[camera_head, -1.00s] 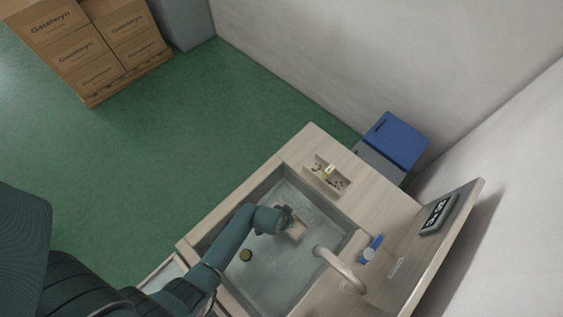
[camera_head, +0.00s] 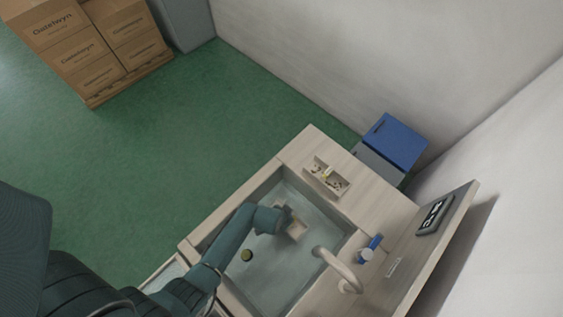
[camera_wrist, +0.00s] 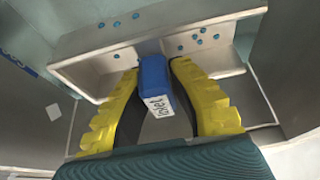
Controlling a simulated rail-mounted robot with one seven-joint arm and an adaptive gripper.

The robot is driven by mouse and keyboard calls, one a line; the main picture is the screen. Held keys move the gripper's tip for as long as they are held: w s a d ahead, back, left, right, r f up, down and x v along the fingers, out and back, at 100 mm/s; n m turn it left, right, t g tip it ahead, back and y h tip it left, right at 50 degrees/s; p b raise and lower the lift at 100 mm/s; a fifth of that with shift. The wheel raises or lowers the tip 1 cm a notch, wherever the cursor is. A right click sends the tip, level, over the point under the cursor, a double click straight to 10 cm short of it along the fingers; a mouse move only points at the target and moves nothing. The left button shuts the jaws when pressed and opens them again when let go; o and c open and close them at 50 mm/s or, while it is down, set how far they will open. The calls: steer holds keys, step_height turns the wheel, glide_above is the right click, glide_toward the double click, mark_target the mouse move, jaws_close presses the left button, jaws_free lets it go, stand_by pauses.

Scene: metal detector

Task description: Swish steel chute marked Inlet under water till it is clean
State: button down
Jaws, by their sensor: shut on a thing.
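In the wrist view, the steel chute (camera_wrist: 92,68) lies across the top of the picture, with several blue specks on its surface. A blue block with a white label reading "Inlet" (camera_wrist: 155,82) is fixed to it. My gripper (camera_wrist: 155,75) has yellow ridged fingers shut on this block, one on each side. In the head view, my gripper (camera_head: 284,217) is down inside the sink basin (camera_head: 270,280), and the chute (camera_head: 297,230) shows as a small pale piece beside it. I cannot tell how deep the chute is in the water.
A faucet (camera_head: 338,268) arches over the basin's right side. A round olive item (camera_head: 246,255) lies in the basin. A recessed tray (camera_head: 326,177) with small items is at the back. A blue-topped bottle (camera_head: 370,248) and a dark display (camera_head: 434,215) are at right.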

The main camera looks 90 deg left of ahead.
step_height(320, 180, up, 14)
steer(key=p, duration=1.2)
